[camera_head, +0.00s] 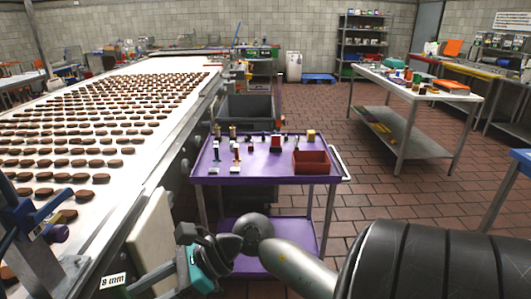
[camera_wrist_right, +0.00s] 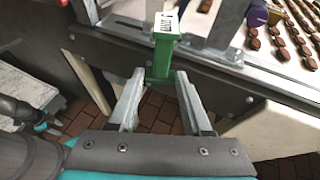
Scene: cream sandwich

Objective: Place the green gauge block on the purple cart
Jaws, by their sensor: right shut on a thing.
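The green gauge block (camera_wrist_right: 160,62) stands upright at the fingertips of my right gripper (camera_wrist_right: 157,82) in the right wrist view, with a white labelled top. In the head view its white label reading 8 mm (camera_head: 113,281) shows at the lower left, beside the conveyor; my right gripper (camera_head: 135,287) reaches it from the right. The gripper is shut on the block. The purple cart (camera_head: 225,180) stands in the middle of the head view, beyond my right arm, with a lower shelf. My left gripper is not in view.
The conveyor (camera_head: 95,195) with many brown biscuits runs along the left. A blue-and-grey fixture (camera_head: 35,230) stands over its near end. A worktable (camera_head: 415,86) is at the right.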

